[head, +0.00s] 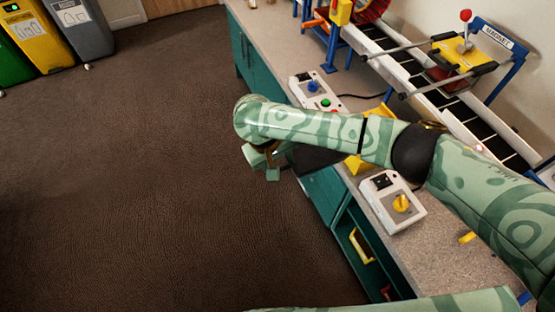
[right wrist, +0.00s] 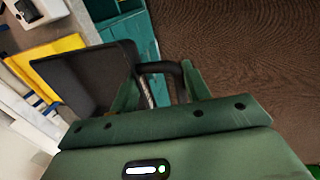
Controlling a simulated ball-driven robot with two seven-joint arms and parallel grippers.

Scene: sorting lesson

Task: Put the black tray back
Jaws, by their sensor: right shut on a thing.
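The black tray (head: 312,157) shows in the head view at the counter's front edge, mostly hidden by my right forearm. In the right wrist view the tray (right wrist: 85,78) is a dark, shallow shape with a loop handle (right wrist: 158,67) on the gripper's side. My right gripper (head: 266,161) is out past the counter's front edge, over the floor side. In the right wrist view its fingers (right wrist: 162,85) are shut on the handle. I cannot tell whether the tray rests on the counter or hangs free. My left gripper is out of view.
A yellow stand (head: 357,165) is beside the tray on the counter. Control boxes with a yellow knob (head: 393,203) and a blue knob (head: 313,90) flank it. A conveyor (head: 440,95) runs behind. An open shelf (head: 350,222) is below. Bins (head: 38,38) stand far left; the floor between is clear.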

